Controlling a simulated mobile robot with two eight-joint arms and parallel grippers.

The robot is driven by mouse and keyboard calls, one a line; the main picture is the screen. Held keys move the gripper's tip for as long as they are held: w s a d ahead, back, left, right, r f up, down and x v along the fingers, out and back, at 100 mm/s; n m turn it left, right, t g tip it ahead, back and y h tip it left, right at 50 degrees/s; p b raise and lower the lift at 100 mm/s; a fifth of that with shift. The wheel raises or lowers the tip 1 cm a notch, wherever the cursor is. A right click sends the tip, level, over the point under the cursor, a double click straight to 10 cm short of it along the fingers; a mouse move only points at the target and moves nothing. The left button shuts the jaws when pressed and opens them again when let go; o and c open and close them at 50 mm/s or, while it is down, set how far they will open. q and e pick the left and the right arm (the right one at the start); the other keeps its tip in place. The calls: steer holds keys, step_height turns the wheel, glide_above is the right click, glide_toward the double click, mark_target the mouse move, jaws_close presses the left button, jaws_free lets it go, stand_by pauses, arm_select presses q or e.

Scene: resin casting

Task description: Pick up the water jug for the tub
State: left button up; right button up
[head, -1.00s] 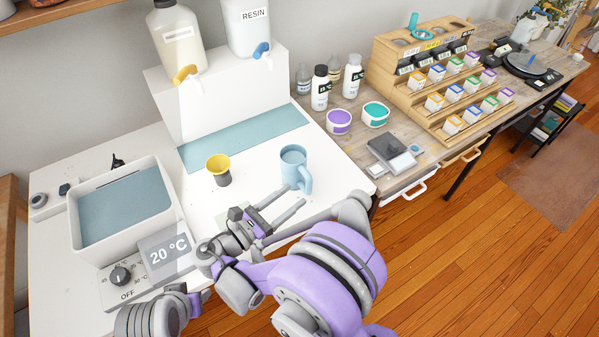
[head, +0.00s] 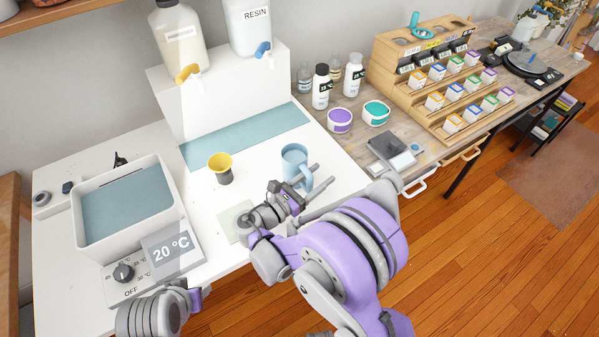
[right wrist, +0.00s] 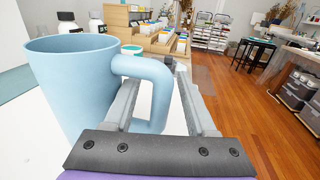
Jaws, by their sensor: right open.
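The light blue water jug (head: 294,160) stands upright on the white worktop, with its handle toward my right arm. My right gripper (head: 325,176) is open at the handle, its fingers reaching past it. In the right wrist view the jug (right wrist: 75,85) fills the left side, and its looped handle (right wrist: 150,70) lies between the two open fingers (right wrist: 160,95). Whether a finger touches the handle I cannot tell. The white tub (head: 128,234) with blue-grey water stands at the left. My left arm shows at the bottom left; its gripper is out of view.
A yellow-topped cup (head: 220,168) stands left of the jug. A pale square pad (head: 238,222) lies in front. A white stand (head: 222,105) carries two dispensers behind. Purple (head: 340,120) and teal (head: 376,113) tubs and a small scale (head: 393,150) are on the wooden table at right.

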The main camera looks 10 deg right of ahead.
jaws_close()
stand_by(1.3)
